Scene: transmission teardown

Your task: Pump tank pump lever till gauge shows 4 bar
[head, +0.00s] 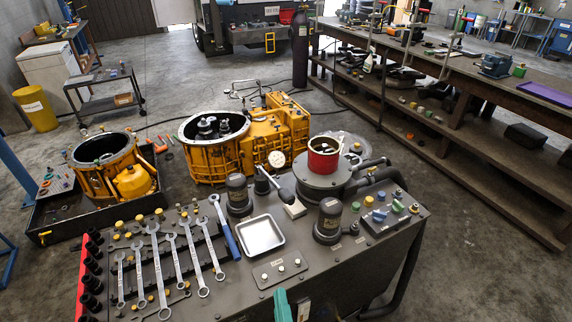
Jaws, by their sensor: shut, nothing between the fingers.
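The dark grey cart top (330,262) carries a round grey tank (318,186) with an open red can (323,158) on it. A small white-faced round gauge (276,158) stands at the tank's left; its needle and reading are too small to tell.
Several wrenches (160,272), a blue-handled tool (225,228), a metal tray (260,236) and two dark cylindrical units (328,221) (238,195) crowd the cart top. Yellow housings (275,130) stand behind it.

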